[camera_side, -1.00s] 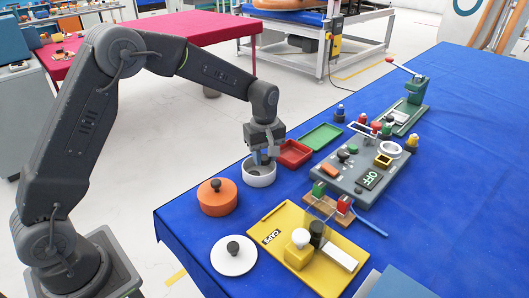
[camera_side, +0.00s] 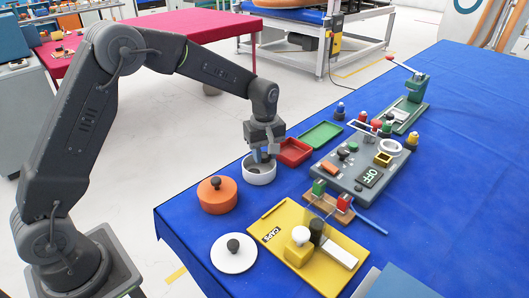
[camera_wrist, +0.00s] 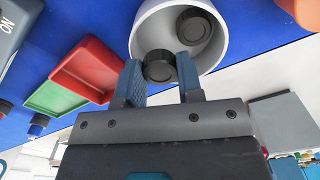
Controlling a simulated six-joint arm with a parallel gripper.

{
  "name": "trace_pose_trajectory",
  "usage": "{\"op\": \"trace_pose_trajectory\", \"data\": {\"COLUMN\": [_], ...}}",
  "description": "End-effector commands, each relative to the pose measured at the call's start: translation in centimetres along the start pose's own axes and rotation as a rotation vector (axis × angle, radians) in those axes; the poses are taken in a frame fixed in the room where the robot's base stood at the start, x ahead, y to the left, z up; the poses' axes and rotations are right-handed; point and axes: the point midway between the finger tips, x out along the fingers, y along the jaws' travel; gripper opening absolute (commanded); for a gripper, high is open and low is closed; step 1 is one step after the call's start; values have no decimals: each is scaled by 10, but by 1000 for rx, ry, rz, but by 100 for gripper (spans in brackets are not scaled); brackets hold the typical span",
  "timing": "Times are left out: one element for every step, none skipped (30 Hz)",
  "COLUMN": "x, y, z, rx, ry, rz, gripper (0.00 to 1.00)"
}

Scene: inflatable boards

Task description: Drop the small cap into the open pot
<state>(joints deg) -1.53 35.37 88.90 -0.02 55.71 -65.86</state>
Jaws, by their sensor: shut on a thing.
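The open pot (camera_side: 259,176) is round and white and stands near the table's left edge. In the wrist view its open mouth and wall (camera_wrist: 141,42) face me. The small cap (camera_wrist: 159,67) is round and dark, with a recessed face. My gripper (camera_wrist: 160,80) is shut on it, one blue-grey fingertip on each side. In the wrist view the cap overlaps the pot's near rim. A second dark round cap (camera_wrist: 193,27) shows inside the pot.
An orange pot with its lid on (camera_side: 217,198) and a white lid with a dark knob (camera_side: 230,263) stand in front. Red (camera_side: 294,152) and green (camera_side: 321,134) trays lie just behind. A yellow CAPS board (camera_side: 270,218) and a grey control panel (camera_side: 345,178) are to the right.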

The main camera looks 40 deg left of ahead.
Motion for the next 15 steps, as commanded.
{"op": "trace_pose_trajectory", "data": {"x": [0, 0, 0, 0, 0, 0, 0, 0, 0, 0, 0, 0, 0, 0, 0], "y": [0, 0, 0, 0, 0, 0, 0, 0, 0, 0, 0, 0, 0, 0, 0], "z": [0, 0, 0, 0, 0, 0, 0, 0, 0, 0, 0, 0, 0, 0, 0], "rx": [0, 0, 0, 0, 0, 0, 0, 0, 0, 0, 0, 0, 0, 0, 0], "ry": [0, 0, 0, 0, 0, 0, 0, 0, 0, 0, 0, 0, 0, 0, 0], "rz": [0, 0, 0, 0, 0, 0, 0, 0, 0, 0, 0, 0, 0, 0, 0], "gripper": [12, 12, 12, 12, 12, 12, 12, 12, 12, 12, 12, 36, 39, 41, 45]}}
